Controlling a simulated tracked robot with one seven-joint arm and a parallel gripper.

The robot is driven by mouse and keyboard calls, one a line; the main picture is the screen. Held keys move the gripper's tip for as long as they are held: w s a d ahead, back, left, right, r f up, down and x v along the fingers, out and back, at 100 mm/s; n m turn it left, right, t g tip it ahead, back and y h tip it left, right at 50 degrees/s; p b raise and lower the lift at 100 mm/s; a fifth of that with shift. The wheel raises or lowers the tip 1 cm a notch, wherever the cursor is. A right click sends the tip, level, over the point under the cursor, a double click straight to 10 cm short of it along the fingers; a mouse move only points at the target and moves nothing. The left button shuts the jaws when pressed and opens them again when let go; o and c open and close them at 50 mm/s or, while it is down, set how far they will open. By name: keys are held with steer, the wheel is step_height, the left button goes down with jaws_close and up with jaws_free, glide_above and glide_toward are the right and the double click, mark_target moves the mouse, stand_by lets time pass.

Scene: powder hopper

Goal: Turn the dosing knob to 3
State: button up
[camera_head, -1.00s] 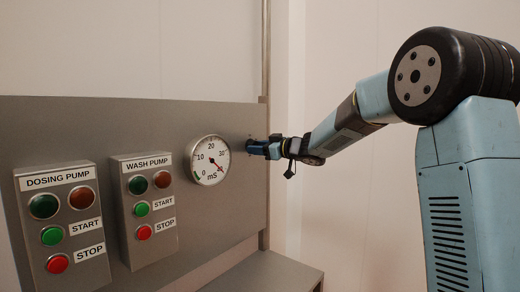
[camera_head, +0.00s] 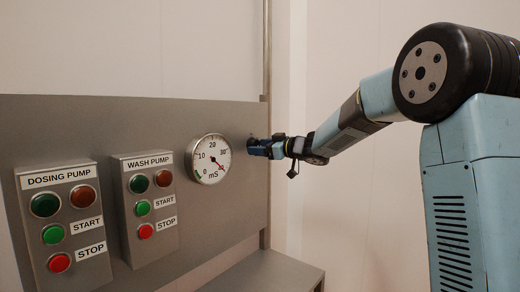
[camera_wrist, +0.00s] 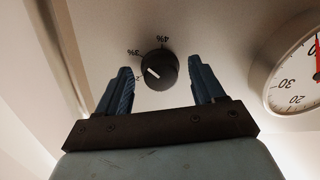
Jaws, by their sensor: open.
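The black round dosing knob (camera_wrist: 162,66) is on the grey panel in the wrist view, with a white pointer line on its face. Upside-down marks 4% (camera_wrist: 163,41), 3% (camera_wrist: 135,52) and a partly hidden 2 surround it. The pointer line slants toward the side where the 3% and 2 marks are. My gripper (camera_wrist: 160,64) is open, with one blue finger on each side of the knob and visible gaps between. In the head view my gripper (camera_head: 256,147) is close to the panel, right of the gauge, and hides the knob.
The round mS gauge (camera_head: 209,159) is just left of my gripper; it also shows in the wrist view (camera_wrist: 296,70). Further left are the wash pump box (camera_head: 149,207) and dosing pump box (camera_head: 64,226). A grey ledge (camera_head: 268,273) lies below right.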

steer(key=v, duration=1.3)
